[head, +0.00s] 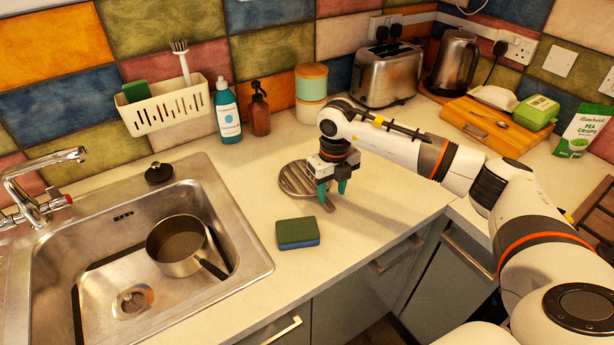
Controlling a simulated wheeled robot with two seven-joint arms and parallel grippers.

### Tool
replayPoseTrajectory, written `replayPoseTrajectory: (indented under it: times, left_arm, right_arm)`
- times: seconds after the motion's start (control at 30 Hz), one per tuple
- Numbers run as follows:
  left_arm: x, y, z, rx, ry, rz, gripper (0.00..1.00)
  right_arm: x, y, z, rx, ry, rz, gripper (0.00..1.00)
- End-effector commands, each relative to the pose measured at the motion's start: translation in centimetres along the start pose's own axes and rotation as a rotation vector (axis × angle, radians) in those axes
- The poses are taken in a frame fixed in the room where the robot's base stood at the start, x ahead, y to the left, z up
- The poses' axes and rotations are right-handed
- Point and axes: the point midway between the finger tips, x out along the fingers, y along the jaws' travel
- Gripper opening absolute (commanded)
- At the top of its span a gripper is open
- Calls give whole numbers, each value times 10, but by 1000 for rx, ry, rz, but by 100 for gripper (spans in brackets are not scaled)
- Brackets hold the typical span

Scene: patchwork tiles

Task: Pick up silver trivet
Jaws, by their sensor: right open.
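The silver trivet (294,180) is a round slatted metal disc lying flat on the pale worktop, right of the sink. My right gripper (333,199) points down at the trivet's right side, with its teal fingertips apart and nothing seen between them. The gripper hides part of the trivet's right edge. I cannot tell whether a fingertip touches it. My left gripper is not in view.
A green and blue sponge (298,233) lies in front of the trivet. The sink (240,250) with a saucepan (177,247) is at left. Bottles (227,112), a canister (311,85) and a toaster (388,73) stand behind. Worktop between trivet and bottles is clear.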

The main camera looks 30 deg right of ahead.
Motion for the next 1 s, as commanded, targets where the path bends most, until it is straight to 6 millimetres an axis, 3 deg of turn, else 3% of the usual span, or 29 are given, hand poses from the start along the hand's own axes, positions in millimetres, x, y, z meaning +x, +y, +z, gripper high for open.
replayPoseTrajectory:
  times: [0.17, 0.3, 0.57, 0.6, 0.87, 1.0]
  left_arm:
    - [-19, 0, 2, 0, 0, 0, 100]
    - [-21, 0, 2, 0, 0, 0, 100]
    - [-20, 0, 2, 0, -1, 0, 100]
    - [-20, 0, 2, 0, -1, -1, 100]
    - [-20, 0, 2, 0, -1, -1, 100]
    - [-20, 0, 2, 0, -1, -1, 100]
  right_arm:
    - [24, 0, 7, 1, -7, 1, 44]
    - [42, 0, 5, 0, -4, -2, 44]
    - [48, 0, 5, -1, -2, 0, 44]
    - [48, 0, 5, -1, -2, 0, 42]
    - [47, 0, 5, -1, -2, -1, 0]
    - [46, 0, 4, 0, 2, -1, 0]
